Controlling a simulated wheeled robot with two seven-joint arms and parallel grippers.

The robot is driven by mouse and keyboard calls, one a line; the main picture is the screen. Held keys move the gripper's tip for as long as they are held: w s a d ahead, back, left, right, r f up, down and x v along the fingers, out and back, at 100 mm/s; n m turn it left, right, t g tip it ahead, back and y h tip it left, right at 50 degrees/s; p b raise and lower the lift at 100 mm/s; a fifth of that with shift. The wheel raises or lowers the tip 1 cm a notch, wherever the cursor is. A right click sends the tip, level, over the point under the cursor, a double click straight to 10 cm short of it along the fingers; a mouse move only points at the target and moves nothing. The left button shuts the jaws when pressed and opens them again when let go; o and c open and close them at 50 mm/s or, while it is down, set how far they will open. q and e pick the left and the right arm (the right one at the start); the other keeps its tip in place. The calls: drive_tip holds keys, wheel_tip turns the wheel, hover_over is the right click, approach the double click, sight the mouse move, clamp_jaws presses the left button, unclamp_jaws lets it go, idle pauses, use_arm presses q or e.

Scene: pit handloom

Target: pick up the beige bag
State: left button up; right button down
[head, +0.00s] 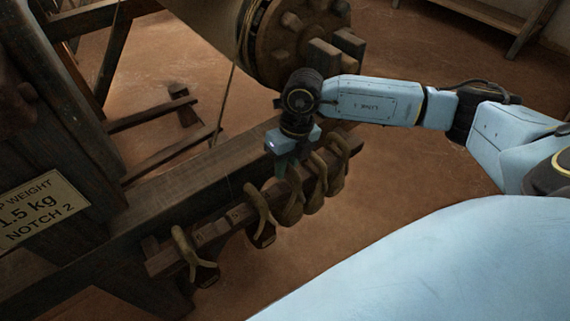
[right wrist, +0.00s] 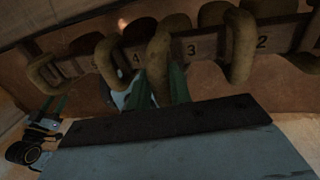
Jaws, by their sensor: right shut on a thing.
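Several brownish-beige bags with looped tops hang along a notched wooden rail (head: 225,224) in the head view. My right gripper (head: 283,168) comes down from above onto the loop of one bag (head: 292,208) in the middle of the row. In the right wrist view, its green fingertips (right wrist: 160,88) are shut on either side of this bag's thick loop (right wrist: 159,52), between the marks 4 and 3. The bag's lower part is hidden there. The bag still appears to be at the rail. My left gripper (right wrist: 48,108) shows small and dark at the left of the right wrist view.
Neighbouring bags (head: 315,195) hang close on the right, another (head: 262,235) to the left. A heavy wooden beam (head: 165,200) runs behind the rail. A large wooden roller with a pegged end (head: 300,40) stands above. A weight sign (head: 35,210) is at left. Open floor (head: 400,180) lies right.

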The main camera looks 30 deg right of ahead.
use_arm(q)
drive_tip(key=a+f+p, duration=0.3)
drive_tip(key=f, duration=0.4)
drive_tip(key=shift+s+f, duration=0.15)
drive_tip(key=shift+s, duration=0.25)
use_arm(e)
drive_tip(key=s+d, duration=0.1)
drive_tip(key=s, duration=1.6)
drive_tip(key=shift+s+d, duration=0.15)
